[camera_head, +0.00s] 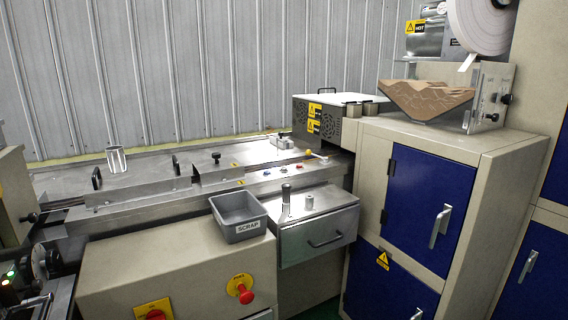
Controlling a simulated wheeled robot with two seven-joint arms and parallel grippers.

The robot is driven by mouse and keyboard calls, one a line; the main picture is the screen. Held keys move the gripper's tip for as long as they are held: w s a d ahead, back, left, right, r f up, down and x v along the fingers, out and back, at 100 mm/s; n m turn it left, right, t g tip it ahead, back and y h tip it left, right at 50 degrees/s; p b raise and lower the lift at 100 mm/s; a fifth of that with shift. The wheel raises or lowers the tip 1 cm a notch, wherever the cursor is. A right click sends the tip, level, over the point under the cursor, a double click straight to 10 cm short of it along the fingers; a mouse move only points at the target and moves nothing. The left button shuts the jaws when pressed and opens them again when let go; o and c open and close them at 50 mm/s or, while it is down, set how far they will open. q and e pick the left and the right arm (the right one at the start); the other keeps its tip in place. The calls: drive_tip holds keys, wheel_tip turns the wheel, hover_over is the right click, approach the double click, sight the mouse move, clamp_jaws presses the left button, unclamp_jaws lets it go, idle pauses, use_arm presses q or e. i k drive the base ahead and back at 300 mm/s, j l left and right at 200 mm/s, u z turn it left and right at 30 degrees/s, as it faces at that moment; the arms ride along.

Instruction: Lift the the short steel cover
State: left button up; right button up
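The short steel cover (221,174) sits on the steel channel of the wrapping line, left of the middle of the head view. It is a low box shape with a black knob (216,157) on top. To its left, a longer steel cover (138,190) with two black upright handles lies along the same channel. The short cover looks seated and level. Neither of my grippers can be made out in this view, and nothing is seen touching the cover.
A grey scrap bin (238,214) stands in front of the short cover. A steel drawer box (318,232) is to its right. A red stop button (245,295) sits on the front cabinet. A guarded housing (322,122) stands at the channel's right end. Dark machine parts fill the lower left.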

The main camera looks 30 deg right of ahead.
sight(218, 168)
drive_tip(key=i+z, duration=0.15)
drive_tip(key=z, duration=0.4)
drive_tip(key=i+l+u, duration=0.4)
drive_tip(key=l+u, duration=0.25)
drive_tip(key=i+l+u, duration=0.1)
drive_tip(key=l+u, duration=0.85)
drive_tip(key=l, duration=0.15)
drive_tip(key=l+u, duration=0.5)
drive_tip(key=k+l, duration=0.05)
